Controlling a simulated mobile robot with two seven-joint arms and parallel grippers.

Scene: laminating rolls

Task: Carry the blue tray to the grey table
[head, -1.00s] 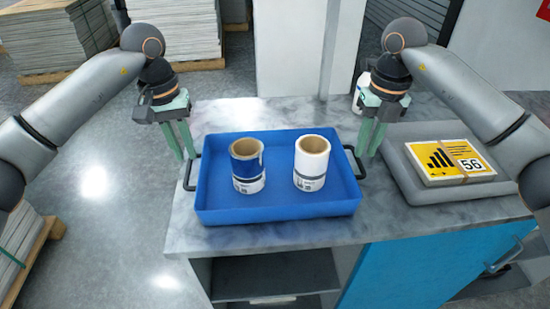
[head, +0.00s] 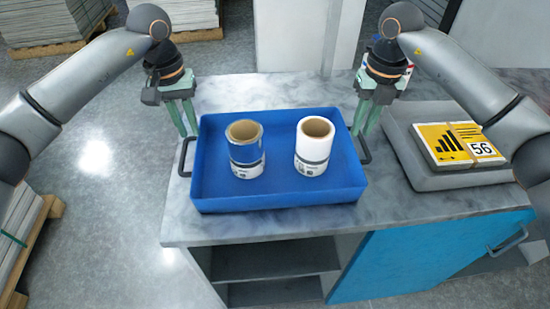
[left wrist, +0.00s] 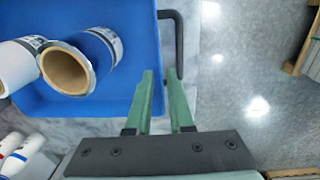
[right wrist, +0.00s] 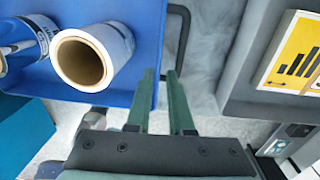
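The blue tray (head: 280,195) sits on a grey marbled worktop (head: 240,232). It holds a blue-and-white roll (head: 246,150) and a white roll (head: 314,148), both upright. A dark handle stands out at its left end (head: 184,157) and another at its right end (head: 365,150). My left gripper (head: 190,133) is open and empty by the far part of the left handle; its fingers show apart in the left wrist view (left wrist: 160,72). My right gripper (head: 363,135) is open and empty by the right handle, fingers apart in the right wrist view (right wrist: 160,72). No separate grey table is identifiable.
A grey tray (head: 425,183) with a yellow box (head: 460,146) marked 56 lies to the right of the blue tray. A blue cabinet door (head: 430,258) and open shelves are below the worktop. Stacked pallets stand at the left; a pale pillar (head: 295,40) stands behind.

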